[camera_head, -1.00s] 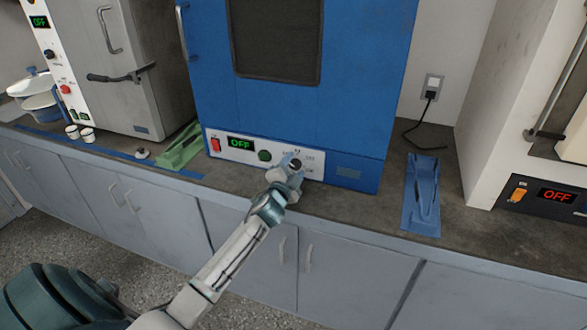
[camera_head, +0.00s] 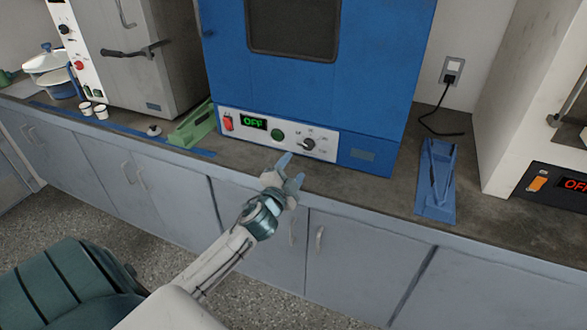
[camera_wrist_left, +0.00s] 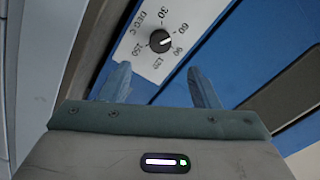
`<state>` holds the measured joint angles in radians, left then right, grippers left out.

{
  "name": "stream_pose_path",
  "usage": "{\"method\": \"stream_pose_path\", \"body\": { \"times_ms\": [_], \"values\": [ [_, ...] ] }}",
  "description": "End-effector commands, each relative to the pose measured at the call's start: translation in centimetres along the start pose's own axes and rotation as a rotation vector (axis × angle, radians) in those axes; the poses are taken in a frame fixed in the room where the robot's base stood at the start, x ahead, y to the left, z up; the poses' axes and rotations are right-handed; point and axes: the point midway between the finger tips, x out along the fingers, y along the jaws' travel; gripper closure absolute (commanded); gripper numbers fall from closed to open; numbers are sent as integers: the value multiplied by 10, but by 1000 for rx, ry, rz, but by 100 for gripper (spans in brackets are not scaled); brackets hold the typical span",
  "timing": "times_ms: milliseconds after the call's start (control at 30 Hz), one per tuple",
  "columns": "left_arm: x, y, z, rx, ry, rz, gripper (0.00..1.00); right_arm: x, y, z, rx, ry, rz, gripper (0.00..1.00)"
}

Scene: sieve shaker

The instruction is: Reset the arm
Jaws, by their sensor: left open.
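My left arm comes in from the lower left in the head view. Its left gripper (camera_head: 291,172) is open and empty, in front of the lower panel of the blue oven (camera_head: 300,90) and apart from it. The oven's black knob (camera_head: 308,144) sits above and to the right of the fingertips. In the left wrist view, the two fingers (camera_wrist_left: 160,85) are spread apart with nothing between them. The knob (camera_wrist_left: 160,41) and its temperature dial lie beyond them. My right gripper is not in view.
A blue holder (camera_head: 437,190) stands on the counter right of the oven, and a green one (camera_head: 193,125) stands left of it. White cabinets flank both sides. The counter's front edge is near the gripper.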

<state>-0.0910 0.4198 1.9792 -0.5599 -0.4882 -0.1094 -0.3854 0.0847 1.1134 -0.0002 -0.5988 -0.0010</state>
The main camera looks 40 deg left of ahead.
Motion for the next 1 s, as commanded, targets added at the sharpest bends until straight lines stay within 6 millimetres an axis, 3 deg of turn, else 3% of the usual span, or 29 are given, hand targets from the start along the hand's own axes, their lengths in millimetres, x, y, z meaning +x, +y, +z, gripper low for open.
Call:
{"method": "stream_pose_path", "body": {
  "times_ms": [333, 467, 567, 733, 800, 1000],
  "values": [
    [0, 1, 0, -3, -3, 2, 44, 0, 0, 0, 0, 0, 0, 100],
    [-17, 14, 8, -61, -65, 41, 44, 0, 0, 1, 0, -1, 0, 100],
    [-53, 41, 21, -174, -194, 127, 44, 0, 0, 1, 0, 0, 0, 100],
    [-146, 97, 40, -393, -490, 348, 44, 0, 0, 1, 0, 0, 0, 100],
    [-178, 111, 42, -449, -581, 422, 44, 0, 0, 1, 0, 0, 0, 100],
    [-248, 135, 40, -547, -764, 585, 44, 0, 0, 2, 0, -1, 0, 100]
  ]
}}
